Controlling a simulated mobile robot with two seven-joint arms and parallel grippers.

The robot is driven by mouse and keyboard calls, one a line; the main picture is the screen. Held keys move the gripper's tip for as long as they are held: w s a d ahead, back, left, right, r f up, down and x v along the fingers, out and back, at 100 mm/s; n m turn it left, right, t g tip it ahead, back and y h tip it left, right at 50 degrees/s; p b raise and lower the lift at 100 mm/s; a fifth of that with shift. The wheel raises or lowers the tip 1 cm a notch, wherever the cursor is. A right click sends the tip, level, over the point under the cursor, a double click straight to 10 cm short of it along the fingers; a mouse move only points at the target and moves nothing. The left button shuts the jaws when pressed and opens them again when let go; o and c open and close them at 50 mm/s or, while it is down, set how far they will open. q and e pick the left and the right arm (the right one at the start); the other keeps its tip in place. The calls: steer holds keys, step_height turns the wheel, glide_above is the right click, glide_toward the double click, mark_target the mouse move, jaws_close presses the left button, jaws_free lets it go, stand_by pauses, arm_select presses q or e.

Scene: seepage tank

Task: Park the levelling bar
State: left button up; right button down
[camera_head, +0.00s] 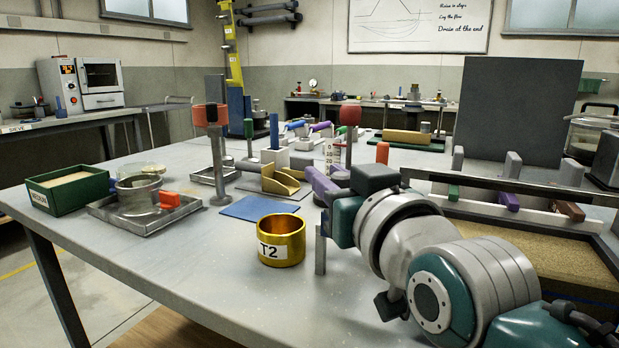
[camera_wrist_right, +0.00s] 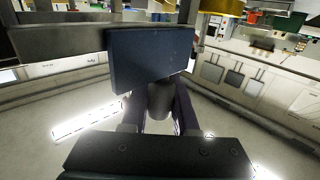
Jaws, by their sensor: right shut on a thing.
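My right gripper (camera_head: 326,222) is shut above the front part of the bench, just right of the gold ring. My own wrist hides most of its fingers. It holds the levelling bar, whose narrow grey end (camera_head: 320,252) hangs upright beside the wrist. In the right wrist view a dark blue-grey block (camera_wrist_right: 150,60) sits in front of the fingers, and a long grey bar (camera_wrist_right: 60,42) runs across behind it. I cannot tell exactly where the fingers touch. My left gripper is not in view.
A gold ring marked T2 (camera_head: 281,241) stands close left of the gripper. The sand tank (camera_head: 520,240) is behind my right arm. The bench's front left is clear.

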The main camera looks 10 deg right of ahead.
steer(key=shift+a+f, duration=0.1)
steer(key=shift+a, duration=0.05)
steer(key=c, duration=1.1)
jaws_free()
steer(key=o, duration=0.3)
steer(key=shift+w+a, duration=0.15)
steer(key=shift+o, duration=0.6)
steer(key=p+v, duration=0.2)
steer(key=v, duration=0.8)
